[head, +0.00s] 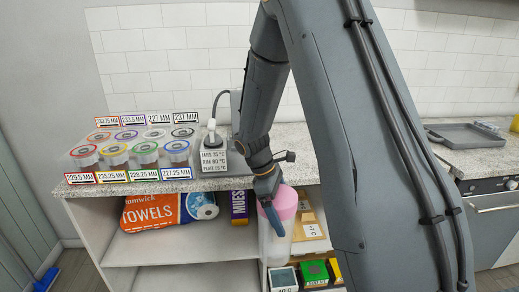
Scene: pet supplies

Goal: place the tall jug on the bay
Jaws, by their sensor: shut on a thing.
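A tall jug (280,241) with a pink top and a pale, see-through body is upright in front of the open shelves. My gripper (274,212) is shut on its upper part from above, with one blue-grey finger along its front left side. My arm covers part of the view to the right. The shelf unit has an upper left bay (150,247) with goods at its back, and a right bay (316,252) partly hidden by the jug and arm. I cannot tell which bay the task names, or whether the jug touches anything below.
Several lidded jars (146,153) with number labels stand on the speckled counter (240,180), beside a grey device (213,157). An orange towel pack (150,211) and purple box (239,205) sit on the left shelf. Small boxes (313,272) stand low right. A grey tray (467,134) lies far right.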

